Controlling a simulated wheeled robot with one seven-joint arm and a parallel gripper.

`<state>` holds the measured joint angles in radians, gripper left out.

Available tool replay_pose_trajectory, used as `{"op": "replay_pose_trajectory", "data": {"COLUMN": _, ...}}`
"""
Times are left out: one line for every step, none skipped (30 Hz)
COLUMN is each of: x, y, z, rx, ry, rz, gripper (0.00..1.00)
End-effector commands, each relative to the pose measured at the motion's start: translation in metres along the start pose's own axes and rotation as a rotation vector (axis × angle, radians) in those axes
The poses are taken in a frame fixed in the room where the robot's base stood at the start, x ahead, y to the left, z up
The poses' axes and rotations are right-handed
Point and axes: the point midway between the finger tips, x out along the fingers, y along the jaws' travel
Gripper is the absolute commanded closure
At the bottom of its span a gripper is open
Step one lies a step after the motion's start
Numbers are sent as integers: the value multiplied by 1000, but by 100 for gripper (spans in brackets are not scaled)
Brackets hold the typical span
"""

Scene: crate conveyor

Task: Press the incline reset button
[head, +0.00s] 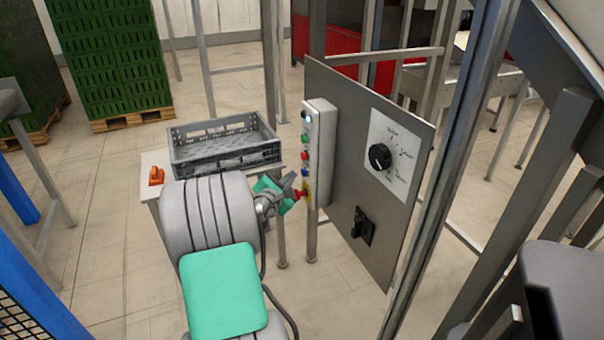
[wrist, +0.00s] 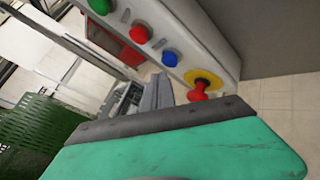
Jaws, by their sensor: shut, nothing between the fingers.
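A pale control box (head: 320,150) is fixed upright to the left edge of a grey panel. From top to bottom it carries a lit bluish-white button (head: 309,117), a green button (head: 304,139), a red button (head: 304,155), a blue button (head: 305,170) and a red emergency stop on a yellow disc. The wrist view shows green (wrist: 100,5), red (wrist: 139,34), blue (wrist: 170,58) and the emergency stop (wrist: 203,85). No label marks the incline reset button legibly. My gripper (head: 287,183) is shut and empty, close to the box's lower end; contact cannot be told.
The grey panel (head: 350,190) also holds a rotary dial (head: 380,157) and a black switch (head: 362,226). A grey crate (head: 225,145) sits on a small table behind my arm, near an orange object (head: 156,175). Metal posts stand at right.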

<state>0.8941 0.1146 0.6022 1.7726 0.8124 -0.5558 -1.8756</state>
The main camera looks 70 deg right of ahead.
Motion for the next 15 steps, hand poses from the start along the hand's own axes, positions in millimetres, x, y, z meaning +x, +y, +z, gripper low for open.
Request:
{"op": "replay_pose_trajectory", "data": {"x": 0, "y": 0, "z": 0, "rx": 0, "ry": 0, "rz": 0, "gripper": 100}}
{"op": "replay_pose_trajectory", "data": {"x": 0, "y": 0, "z": 1, "rx": 0, "ry": 0, "rz": 0, "gripper": 100}}
{"op": "replay_pose_trajectory", "data": {"x": 1, "y": 0, "z": 2, "rx": 0, "ry": 0, "rz": -1, "gripper": 100}}
{"op": "replay_pose_trajectory", "data": {"x": 2, "y": -1, "z": 3, "rx": 0, "ry": 0, "rz": -1, "gripper": 100}}
{"op": "replay_pose_trajectory", "data": {"x": 3, "y": -1, "z": 4, "rx": -1, "ry": -1, "rz": -1, "gripper": 100}}
{"op": "replay_pose_trajectory", "data": {"x": 4, "y": -2, "z": 5, "rx": -1, "ry": -1, "rz": -1, "gripper": 100}}
{"op": "replay_pose_trajectory", "data": {"x": 5, "y": -3, "z": 6, "rx": -1, "ry": -1, "rz": -1, "gripper": 100}}
{"op": "replay_pose_trajectory", "data": {"x": 5, "y": -3, "z": 6, "rx": 0, "ry": -1, "rz": -1, "gripper": 100}}
{"op": "replay_pose_trajectory", "data": {"x": 6, "y": -4, "z": 6, "rx": 0, "ry": -1, "rz": -1, "gripper": 100}}
{"op": "replay_pose_trajectory", "data": {"x": 6, "y": -4, "z": 5, "rx": 0, "ry": -1, "rz": 0, "gripper": 100}}
{"op": "replay_pose_trajectory", "data": {"x": 6, "y": -4, "z": 5, "rx": 0, "ry": -1, "rz": 0, "gripper": 100}}
{"op": "replay_pose_trajectory", "data": {"x": 6, "y": -4, "z": 5, "rx": 0, "ry": 0, "rz": 0, "gripper": 100}}
{"op": "replay_pose_trajectory", "data": {"x": 6, "y": -4, "z": 5, "rx": 0, "ry": 0, "rz": 0, "gripper": 100}}
{"op": "replay_pose_trajectory", "data": {"x": 6, "y": -4, "z": 4, "rx": 0, "ry": 0, "rz": 0, "gripper": 100}}
{"op": "replay_pose_trajectory", "data": {"x": 6, "y": -4, "z": 4, "rx": 0, "ry": 0, "rz": 0, "gripper": 100}}
